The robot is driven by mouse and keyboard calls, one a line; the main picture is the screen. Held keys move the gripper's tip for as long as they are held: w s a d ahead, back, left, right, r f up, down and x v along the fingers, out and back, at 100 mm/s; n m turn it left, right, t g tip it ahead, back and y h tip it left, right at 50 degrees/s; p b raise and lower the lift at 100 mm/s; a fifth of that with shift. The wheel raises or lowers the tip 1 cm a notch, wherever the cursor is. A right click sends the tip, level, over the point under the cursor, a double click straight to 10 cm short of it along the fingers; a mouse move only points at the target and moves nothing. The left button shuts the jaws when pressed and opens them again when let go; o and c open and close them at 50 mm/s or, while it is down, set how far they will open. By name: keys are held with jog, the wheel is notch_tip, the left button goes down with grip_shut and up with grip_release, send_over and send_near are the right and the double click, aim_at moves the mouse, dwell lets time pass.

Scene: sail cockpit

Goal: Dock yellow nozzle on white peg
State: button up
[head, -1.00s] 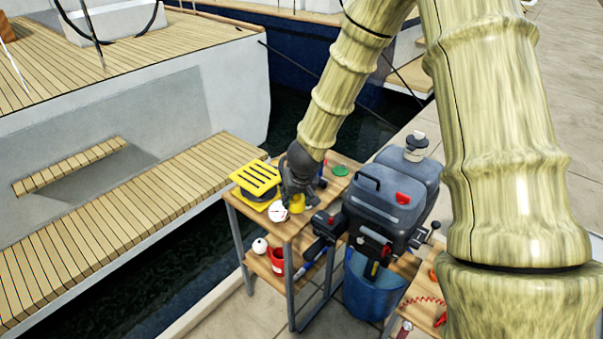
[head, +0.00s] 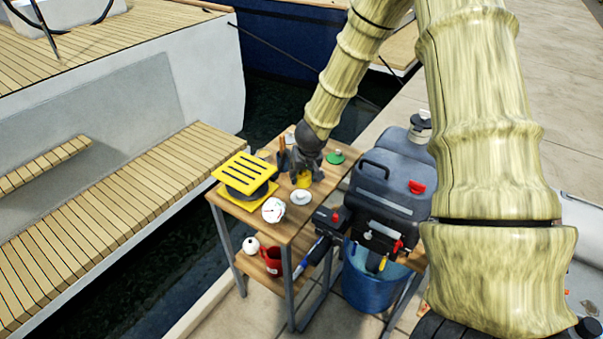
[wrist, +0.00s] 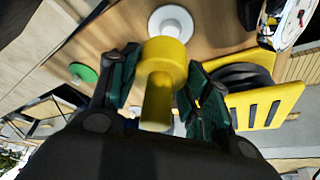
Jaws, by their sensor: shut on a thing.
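The yellow nozzle (wrist: 164,70) is held between the two dark fingers of my gripper (wrist: 160,88). In the head view the yellow nozzle (head: 304,181) shows below my gripper (head: 305,172), above the wooden table. The white peg (head: 300,197) has a round white base and stands on the tabletop just in front of the nozzle. In the wrist view the white peg (wrist: 171,22) is just beyond the nozzle's wide end, which overlaps its near edge. I cannot tell the height gap between them.
A green round base (head: 335,157) lies right of my gripper. A round white gauge (head: 273,210) and a yellow slotted piece (head: 245,172) stand to the left. A grey outboard motor (head: 390,195) is close at the right. A red mug (head: 272,260) is on the lower shelf.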

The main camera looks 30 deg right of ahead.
aim_at(300, 192)
jog(key=shift+a+f+b, duration=0.15)
jog(key=shift+f+b, duration=0.15)
jog(key=shift+f, duration=0.05)
jog(key=x, duration=0.1)
jog(key=b+x, duration=0.2)
jog(key=shift+w+a+f, duration=0.25)
jog(key=shift+w+a, duration=0.05)
jog(key=shift+w, duration=0.05)
jog(key=shift+s+d+f+b, duration=0.15)
jog(key=shift+s+f+b, duration=0.3)
jog(key=shift+b, duration=0.4)
jog(key=shift+b+x, duration=0.7)
jog(key=shift+x, duration=0.05)
jog(key=shift+s+r, duration=0.1)
jog(key=shift+s, duration=0.15)
jog(key=shift+a, duration=0.2)
jog(key=shift+w, duration=0.1)
jog(key=shift+p, duration=0.6)
jog(key=shift+f+b, duration=0.35)
jog(key=shift+f, duration=0.3)
